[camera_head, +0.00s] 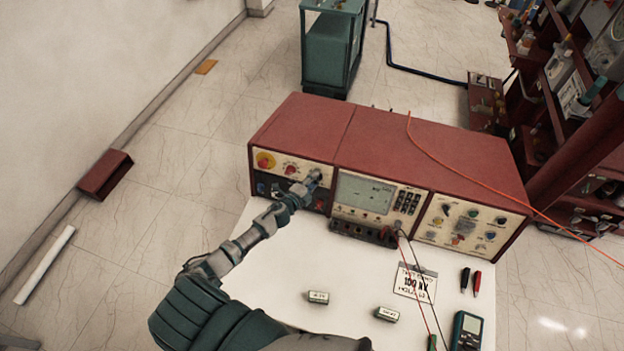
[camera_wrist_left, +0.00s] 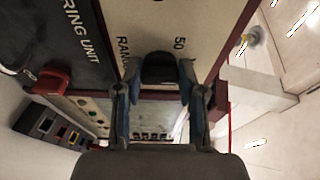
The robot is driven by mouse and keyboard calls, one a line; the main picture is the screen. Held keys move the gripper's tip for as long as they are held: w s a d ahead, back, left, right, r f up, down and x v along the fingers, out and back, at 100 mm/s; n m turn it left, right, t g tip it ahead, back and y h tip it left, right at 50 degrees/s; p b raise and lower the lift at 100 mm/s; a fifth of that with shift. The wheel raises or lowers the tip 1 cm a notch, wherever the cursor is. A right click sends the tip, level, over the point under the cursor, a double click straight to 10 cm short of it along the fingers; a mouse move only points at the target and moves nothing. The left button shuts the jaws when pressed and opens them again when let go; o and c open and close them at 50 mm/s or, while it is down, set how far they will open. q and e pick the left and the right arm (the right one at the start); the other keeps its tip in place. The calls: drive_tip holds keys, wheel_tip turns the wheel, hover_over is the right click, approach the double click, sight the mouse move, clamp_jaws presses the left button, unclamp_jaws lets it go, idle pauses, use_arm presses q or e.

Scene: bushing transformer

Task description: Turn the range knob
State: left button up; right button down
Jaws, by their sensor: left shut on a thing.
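The range knob (camera_wrist_left: 158,68) is a black knob on a cream panel, beside printed letters "RAN" and the number 50. My left gripper (camera_wrist_left: 158,92) is shut on it, one finger on each side, in the left wrist view. In the head view my left gripper (camera_head: 313,179) reaches the left section of the red-topped test console (camera_head: 390,145) and hides the knob. The knob's pointer setting cannot be read. My right gripper is not in view.
The white table (camera_head: 290,270) holds small labelled blocks, a sign, probes and a multimeter (camera_head: 467,331). Red and black leads hang in front.

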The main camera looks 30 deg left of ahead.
use_arm(q)
drive_tip(key=shift+d+f, duration=0.1)
drive_tip(key=shift+d, duration=0.2)
drive_tip(key=o, duration=1.1)
drive_tip(key=shift+o, duration=0.2)
drive_tip(key=shift+w+d, duration=0.1)
drive_tip(key=shift+w, duration=0.1)
drive_tip(key=shift+s, duration=0.15)
drive_tip(key=v, duration=1.1)
drive_tip(key=shift+s, duration=0.3)
